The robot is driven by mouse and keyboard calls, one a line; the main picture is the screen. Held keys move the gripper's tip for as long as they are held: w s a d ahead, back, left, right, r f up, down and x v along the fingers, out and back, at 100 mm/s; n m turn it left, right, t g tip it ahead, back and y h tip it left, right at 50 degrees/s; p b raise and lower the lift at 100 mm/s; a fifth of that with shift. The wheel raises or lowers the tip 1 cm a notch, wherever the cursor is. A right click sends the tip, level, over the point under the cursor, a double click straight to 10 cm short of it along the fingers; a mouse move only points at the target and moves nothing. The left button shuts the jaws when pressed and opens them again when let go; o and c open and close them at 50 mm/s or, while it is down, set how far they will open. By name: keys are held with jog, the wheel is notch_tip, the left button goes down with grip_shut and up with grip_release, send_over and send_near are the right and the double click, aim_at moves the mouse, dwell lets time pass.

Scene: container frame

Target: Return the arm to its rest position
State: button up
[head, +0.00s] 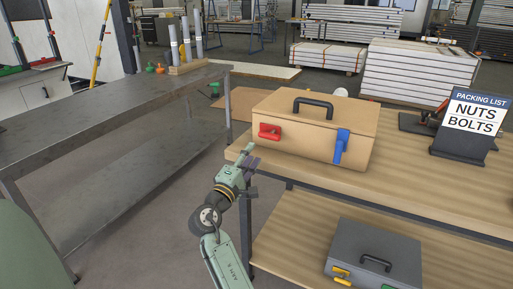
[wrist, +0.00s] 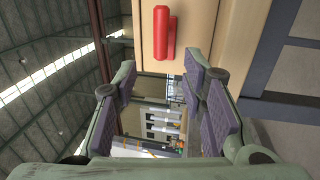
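My gripper (head: 249,161) is at the left of the wooden bench, in front of the tan box's left end. In the wrist view, its two padded fingers (wrist: 160,92) stand wide apart with nothing between them. The arm reaches up from the bottom of the head view. The tan box (head: 310,142) sits on the bench with its lid down and a black handle on top. Its red latch (head: 270,131) also shows in the wrist view (wrist: 164,33), just beyond the fingers. A blue latch (head: 341,147) hangs on its front.
The wooden bench (head: 420,185) carries a packing list sign (head: 472,120) reading nuts and bolts. A grey box (head: 373,258) with a yellow latch sits on the shelf below. A dark metal table (head: 110,112) stands at left. Floor shows between table and bench.

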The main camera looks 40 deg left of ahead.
jog(key=shift+s+d+f, duration=0.1)
jog(key=shift+s, duration=0.3)
